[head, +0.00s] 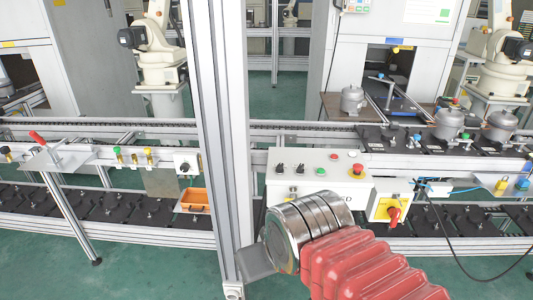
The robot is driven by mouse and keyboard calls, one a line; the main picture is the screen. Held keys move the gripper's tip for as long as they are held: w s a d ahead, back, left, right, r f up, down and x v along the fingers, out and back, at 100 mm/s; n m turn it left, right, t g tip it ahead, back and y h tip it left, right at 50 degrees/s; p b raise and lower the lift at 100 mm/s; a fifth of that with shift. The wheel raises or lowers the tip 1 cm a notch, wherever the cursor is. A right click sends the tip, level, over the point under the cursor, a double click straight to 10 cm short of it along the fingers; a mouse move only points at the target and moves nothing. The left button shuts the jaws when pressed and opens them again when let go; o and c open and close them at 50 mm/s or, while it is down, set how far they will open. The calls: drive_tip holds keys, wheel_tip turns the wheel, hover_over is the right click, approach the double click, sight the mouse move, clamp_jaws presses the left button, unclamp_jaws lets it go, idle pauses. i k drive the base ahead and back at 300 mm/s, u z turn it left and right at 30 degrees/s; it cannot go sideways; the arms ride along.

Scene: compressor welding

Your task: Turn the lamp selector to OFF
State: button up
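A pale control box (318,180) stands on the conveyor frame right of the grey post. It carries two black selector knobs, a left one (279,168) and a right one (300,169), with buttons beside them. Another black knob (184,168) sits on a small white plate left of the post. The labels are too small to read, so I cannot tell which knob is the lamp selector or its setting. My gripper (257,262) shows only as a grey part at the end of my arm, below and left of the box, apart from it. Its fingers cannot be made out.
A tall grey post (219,120) rises close to my gripper on its left. A red-and-yellow rotary switch (392,214) is right of the box. An orange bin (195,201) lies on the lower shelf. Metal compressor housings (449,124) stand on the conveyor at right.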

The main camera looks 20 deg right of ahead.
sight(280, 169)
drive_tip(key=z, duration=0.05)
drive_tip(key=i, duration=0.95)
